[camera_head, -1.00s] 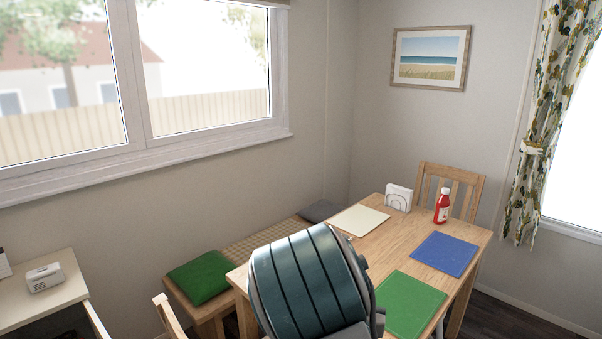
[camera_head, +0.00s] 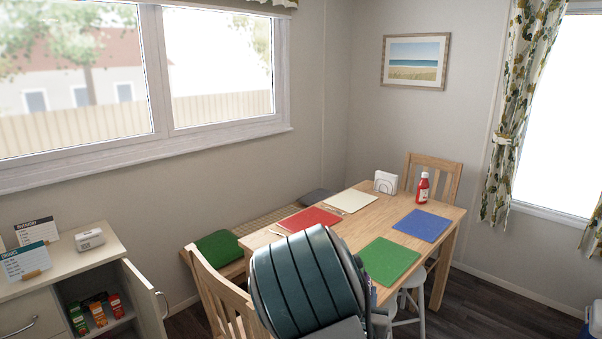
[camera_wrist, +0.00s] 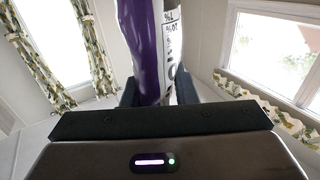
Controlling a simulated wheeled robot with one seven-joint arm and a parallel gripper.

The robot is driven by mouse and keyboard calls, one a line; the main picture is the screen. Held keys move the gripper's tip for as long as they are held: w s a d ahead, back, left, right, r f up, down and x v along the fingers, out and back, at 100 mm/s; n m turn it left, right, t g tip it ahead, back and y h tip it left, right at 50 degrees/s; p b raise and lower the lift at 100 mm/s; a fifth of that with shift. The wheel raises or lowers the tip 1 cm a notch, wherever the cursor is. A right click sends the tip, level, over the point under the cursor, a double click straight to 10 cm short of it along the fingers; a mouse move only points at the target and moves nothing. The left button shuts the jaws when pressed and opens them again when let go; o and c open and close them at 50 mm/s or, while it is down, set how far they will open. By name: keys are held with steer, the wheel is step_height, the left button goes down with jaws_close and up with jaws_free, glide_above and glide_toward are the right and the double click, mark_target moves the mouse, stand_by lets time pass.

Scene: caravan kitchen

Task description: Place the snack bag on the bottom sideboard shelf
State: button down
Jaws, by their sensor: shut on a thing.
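The snack bag (camera_wrist: 140,50), purple with a white printed panel, stands between the fingers of my gripper (camera_wrist: 158,92) in the wrist view. My gripper is shut on its lower part; the bag's top runs out of the picture. Inside, a shelf (camera_head: 119,324) holds several small green, orange and red packets (camera_head: 98,314). Anything below this shelf is out of view.
A white device (camera_head: 89,239) and sign cards (camera_head: 25,262) stand on the sideboard top. A chair (camera_head: 208,290) is close to the right of the open door. The dining table (camera_head: 350,229) with coloured mats lies beyond my arm. A bench (camera_head: 262,235) runs under the window.

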steer(key=shift+n+y, duration=0.3)
steer(key=f, duration=0.1)
steer(key=w+f, duration=0.2)
steer(key=shift+w+a+f, duration=0.15)
steer(key=shift+w+a, duration=0.05)
steer(key=shift+a, duration=0.1)
step_height(320, 180, down, 14)
steer(key=n+y+b, duration=0.3)
steer(key=y, duration=0.1)
steer(key=shift+t, duration=0.3)
steer(key=s, duration=0.1)
steer(key=s+r, duration=0.2)
steer(key=s, duration=0.1)
steer(key=shift+s+d, duration=0.1)
steer(key=shift+d, duration=0.05)
